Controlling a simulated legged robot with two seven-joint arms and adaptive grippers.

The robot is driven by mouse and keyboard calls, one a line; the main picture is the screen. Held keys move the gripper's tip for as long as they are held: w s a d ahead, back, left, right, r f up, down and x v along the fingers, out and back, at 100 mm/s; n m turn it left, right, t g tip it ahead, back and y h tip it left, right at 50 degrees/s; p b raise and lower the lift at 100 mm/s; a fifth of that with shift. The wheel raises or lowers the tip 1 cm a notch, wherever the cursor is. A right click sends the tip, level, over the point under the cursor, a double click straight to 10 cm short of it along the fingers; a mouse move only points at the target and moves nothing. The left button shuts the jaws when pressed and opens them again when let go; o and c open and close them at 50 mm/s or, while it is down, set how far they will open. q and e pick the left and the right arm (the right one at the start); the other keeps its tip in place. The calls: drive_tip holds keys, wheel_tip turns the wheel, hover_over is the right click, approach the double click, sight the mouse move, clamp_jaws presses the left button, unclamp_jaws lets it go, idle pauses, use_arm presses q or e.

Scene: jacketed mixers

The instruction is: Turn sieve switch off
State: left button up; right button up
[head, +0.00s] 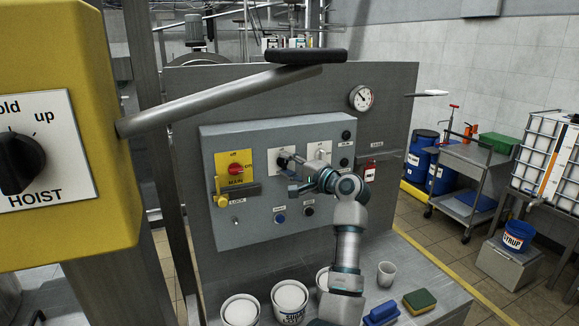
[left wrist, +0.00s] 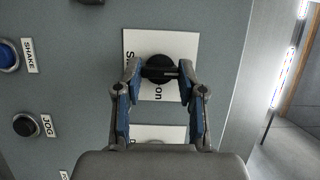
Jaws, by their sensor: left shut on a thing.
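A grey control panel (head: 245,150) carries two white switch plates side by side. My left gripper (head: 287,167) is at the left plate (head: 274,155), and its fingers hide most of that switch. In the left wrist view, my left gripper (left wrist: 160,72) is shut on a black knob (left wrist: 158,66) on a white plate (left wrist: 188,42). The word "on" shows beside the knob; I cannot read a sieve label. The other white plate (head: 320,146) lies just to the right, partly behind my gripper. My right gripper is not in view.
A red main switch on yellow (head: 235,168), a blue SHAKE button (head: 280,219) and a black JOG button (head: 309,211) are nearby. A yellow hoist box (head: 100,150) and grey bar (head: 220,97) stand in front at left. Pots (head: 290,298), a cup (head: 387,273) and sponge (head: 419,301) stand below.

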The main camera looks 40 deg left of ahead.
use_arm(q)
drive_tip(key=o, duration=1)
drive_tip(key=shift+f, duration=0.35)
drive_tip(key=shift+o, duration=0.7)
drive_tip(key=shift+r, duration=0.15)
drive_tip(key=d, duration=1.2)
drive_tip(key=shift+s, duration=0.45)
